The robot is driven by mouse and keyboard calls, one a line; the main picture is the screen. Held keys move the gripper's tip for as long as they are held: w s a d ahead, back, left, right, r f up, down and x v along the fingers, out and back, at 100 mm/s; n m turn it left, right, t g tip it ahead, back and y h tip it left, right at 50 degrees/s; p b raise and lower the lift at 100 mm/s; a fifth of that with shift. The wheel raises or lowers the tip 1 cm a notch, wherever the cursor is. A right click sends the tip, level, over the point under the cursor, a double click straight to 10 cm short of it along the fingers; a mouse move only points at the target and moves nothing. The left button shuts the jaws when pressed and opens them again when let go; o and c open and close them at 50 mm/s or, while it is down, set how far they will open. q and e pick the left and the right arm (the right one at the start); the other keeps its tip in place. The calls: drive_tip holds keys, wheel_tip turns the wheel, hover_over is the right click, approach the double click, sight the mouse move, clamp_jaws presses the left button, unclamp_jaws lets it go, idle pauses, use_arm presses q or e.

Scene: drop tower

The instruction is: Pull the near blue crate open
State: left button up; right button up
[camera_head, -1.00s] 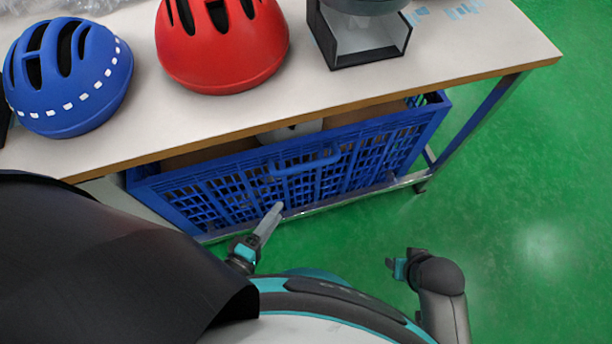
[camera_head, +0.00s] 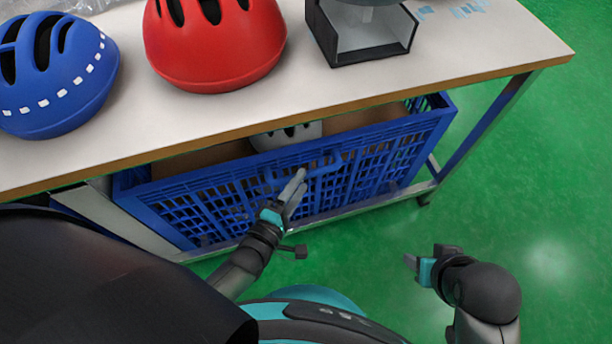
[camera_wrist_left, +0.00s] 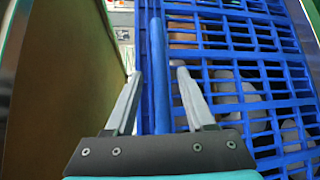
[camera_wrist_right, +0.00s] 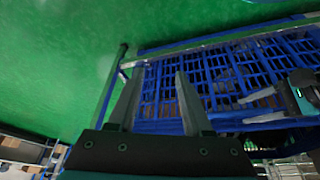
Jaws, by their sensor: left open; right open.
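The blue crate (camera_head: 215,202) sits under the near edge of the table, its slatted front facing me. Its bar handle (camera_head: 310,170) is on the upper front. My left gripper (camera_head: 296,186) is at the handle with its fingers open. In the left wrist view the handle bar (camera_wrist_left: 160,75) runs between the two open fingers (camera_wrist_left: 158,98), and the crate's lattice (camera_wrist_left: 245,70) lies to the right. My right gripper (camera_head: 417,261) is open and empty, low over the floor, away from the crate. The right wrist view shows its open fingers (camera_wrist_right: 155,98) and the crate's front (camera_wrist_right: 230,75) beyond.
On the table (camera_head: 120,150) stand a red helmet (camera_head: 215,50), a blue helmet (camera_head: 60,85) and a dark open-fronted box (camera_head: 365,40). A pale helmet (camera_head: 290,136) shows inside the crate. A table leg (camera_head: 485,125) stands right of the crate. The green floor (camera_head: 540,200) is clear at right.

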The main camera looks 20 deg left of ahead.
use_arm(q)
drive_tip(key=shift+b+x, duration=0.55)
drive_tip(key=shift+x, duration=1.35)
use_arm(e)
drive_tip(key=shift+a+r+t, duration=0.15)
drive_tip(key=shift+r+t, duration=0.25)
drive_tip(key=shift+r, duration=0.9)
use_arm(q)
clamp_jaws()
